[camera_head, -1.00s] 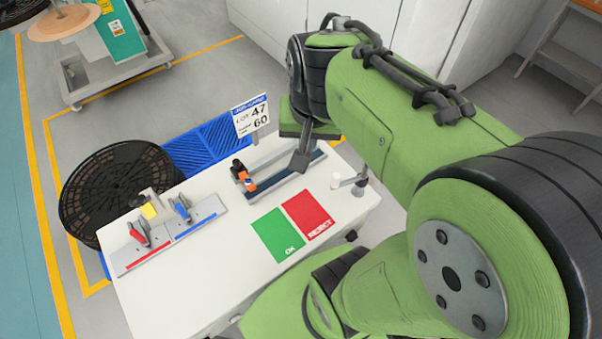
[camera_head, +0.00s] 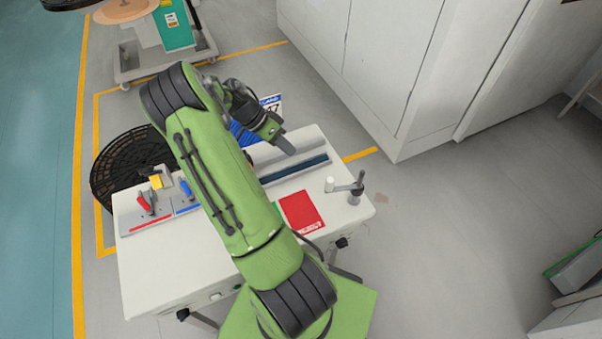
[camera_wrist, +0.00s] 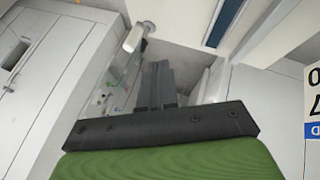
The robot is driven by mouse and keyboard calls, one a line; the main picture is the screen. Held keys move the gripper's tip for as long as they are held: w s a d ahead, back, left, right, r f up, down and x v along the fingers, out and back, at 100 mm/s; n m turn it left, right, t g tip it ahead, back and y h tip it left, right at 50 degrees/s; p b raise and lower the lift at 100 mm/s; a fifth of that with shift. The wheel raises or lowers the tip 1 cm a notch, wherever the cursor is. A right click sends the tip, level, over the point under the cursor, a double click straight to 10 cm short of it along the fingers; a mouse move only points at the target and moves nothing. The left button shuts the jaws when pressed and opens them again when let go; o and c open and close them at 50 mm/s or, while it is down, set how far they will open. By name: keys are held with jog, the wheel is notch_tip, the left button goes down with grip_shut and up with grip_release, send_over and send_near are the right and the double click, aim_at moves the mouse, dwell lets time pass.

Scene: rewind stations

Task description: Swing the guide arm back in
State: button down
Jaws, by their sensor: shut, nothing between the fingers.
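The guide arm (camera_head: 345,187) is a short grey arm with a white upright roller at its left end and a dark post at its right end. It stands at the right end of the white table, pointing left over the tabletop. In the wrist view its white roller (camera_wrist: 136,37) shows at the top, beyond my fingers. My gripper (camera_head: 286,146) is above the back of the table, up and left of the guide arm and apart from it. In the wrist view the dark fingers of my gripper (camera_wrist: 156,75) are together with nothing between them.
A dark blue-grey rail (camera_head: 295,168) lies along the table's back. A red pad (camera_head: 301,210) lies in front; the green pad is mostly hidden by my arm. Red and blue clamps (camera_head: 146,203) stand at left. White cabinets (camera_head: 370,60) stand behind; open floor lies right.

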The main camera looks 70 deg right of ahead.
jog(key=s+f+p, duration=0.1)
jog(key=s+f, duration=0.7)
jog(key=s, duration=0.1)
jog(key=shift+s+d+p, duration=0.3)
jog(key=shift+p, duration=0.05)
